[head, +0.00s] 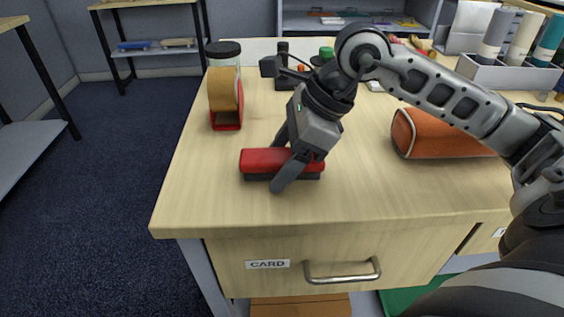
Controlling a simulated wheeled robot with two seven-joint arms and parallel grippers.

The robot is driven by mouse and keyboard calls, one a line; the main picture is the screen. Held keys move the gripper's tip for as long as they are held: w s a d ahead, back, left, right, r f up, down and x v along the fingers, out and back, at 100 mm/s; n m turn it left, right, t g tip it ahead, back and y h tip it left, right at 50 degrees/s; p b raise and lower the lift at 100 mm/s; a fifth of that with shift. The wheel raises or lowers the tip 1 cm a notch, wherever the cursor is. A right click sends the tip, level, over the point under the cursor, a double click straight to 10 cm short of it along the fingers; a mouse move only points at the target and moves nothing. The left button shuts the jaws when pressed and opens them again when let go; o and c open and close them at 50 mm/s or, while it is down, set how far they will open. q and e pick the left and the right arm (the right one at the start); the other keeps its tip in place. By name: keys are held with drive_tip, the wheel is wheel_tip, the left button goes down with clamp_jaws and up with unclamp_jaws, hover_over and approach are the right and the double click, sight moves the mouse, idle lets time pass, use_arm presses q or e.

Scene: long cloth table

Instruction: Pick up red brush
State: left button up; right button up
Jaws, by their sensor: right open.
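The red brush (262,160) lies on the wooden tabletop near its front left part, with a red top and a dark lower side. My right gripper (279,166) reaches down over it from the upper right. One finger is on the near side of the brush and the other is behind it, partly hidden. The jaws are open around the brush, and I cannot tell whether either finger touches it. The brush appears to rest on the table. My left gripper is not in view.
A tape dispenser (225,98) and a dark-lidded jar (222,54) stand behind left. An orange case (440,136) lies to the right, under my right arm. A rack of rolls (510,72) is at the back right. The front tabletop (390,195) is clear above a drawer (330,262).

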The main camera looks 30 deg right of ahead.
drive_tip(key=shift+c, duration=0.3)
drive_tip(key=c, duration=1.1)
drive_tip(key=shift+o, duration=0.2)
drive_tip(key=shift+r, duration=0.1)
